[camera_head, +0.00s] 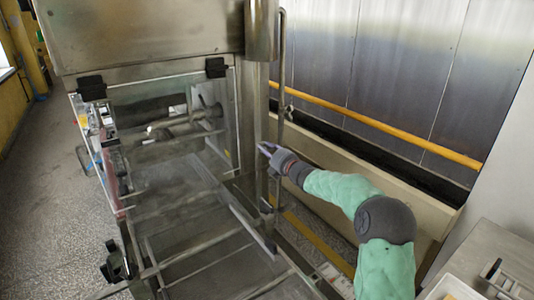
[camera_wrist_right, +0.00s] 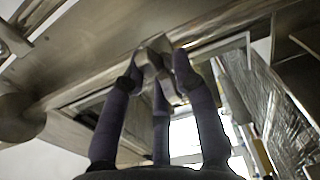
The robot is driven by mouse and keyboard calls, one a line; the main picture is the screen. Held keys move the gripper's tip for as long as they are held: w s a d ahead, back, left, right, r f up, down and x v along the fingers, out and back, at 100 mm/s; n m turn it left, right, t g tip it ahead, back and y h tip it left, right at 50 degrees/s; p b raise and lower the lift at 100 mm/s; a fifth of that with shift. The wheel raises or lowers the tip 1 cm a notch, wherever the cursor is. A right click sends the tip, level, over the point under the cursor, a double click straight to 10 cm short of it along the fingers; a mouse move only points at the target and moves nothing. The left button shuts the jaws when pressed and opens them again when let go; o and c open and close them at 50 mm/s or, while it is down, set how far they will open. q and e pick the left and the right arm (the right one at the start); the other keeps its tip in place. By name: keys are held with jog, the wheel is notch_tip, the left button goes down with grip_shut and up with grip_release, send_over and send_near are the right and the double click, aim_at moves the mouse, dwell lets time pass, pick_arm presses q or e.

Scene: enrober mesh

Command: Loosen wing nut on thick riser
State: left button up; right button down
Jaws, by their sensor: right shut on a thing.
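The thick riser (camera_head: 254,105) is the upright metal post at the right side of the machine, below a wide cylinder. My right gripper (camera_head: 267,149) reaches in from the right and its fingertips are at this post. In the right wrist view my right gripper (camera_wrist_right: 158,68) has its fingers closed around a small blocky metal piece, which I take to be the wing nut (camera_wrist_right: 152,54). The fingers hide part of it. In the head view the wing nut is too small and covered to make out. My left gripper is not in view.
A thin upright tube (camera_head: 281,75) stands just right of the riser, close to my right wrist. A yellow rail (camera_head: 385,128) runs along the metal wall behind. The machine's clear-sided box (camera_head: 170,125) is on the left. A table with a tray (camera_head: 450,289) is at lower right.

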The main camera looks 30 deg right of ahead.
jog(key=n+b, duration=0.2)
jog(key=b, duration=0.1)
jog(key=n+b, duration=0.1)
jog(key=n, duration=0.2)
jog(key=shift+a+r, duration=0.1)
jog(key=shift+r, duration=0.1)
jog(key=n, duration=0.3)
jog(key=shift+r+n, duration=0.1)
jog(key=shift+n, duration=0.3)
jog(key=n, duration=0.3)
jog(key=shift+a+n, duration=0.1)
jog(key=shift+n, duration=0.2)
jog(key=n, duration=0.3)
jog(key=shift+f+n, duration=0.2)
jog(key=shift+n, duration=0.1)
jog(key=shift+f+n, duration=0.1)
jog(key=shift+n, duration=0.4)
jog(key=shift+a+f, duration=0.1)
jog(key=shift+f, duration=0.05)
jog(key=c, duration=1.1)
grip_release()
jog(key=shift+a, duration=0.1)
jog(key=shift+c, duration=0.2)
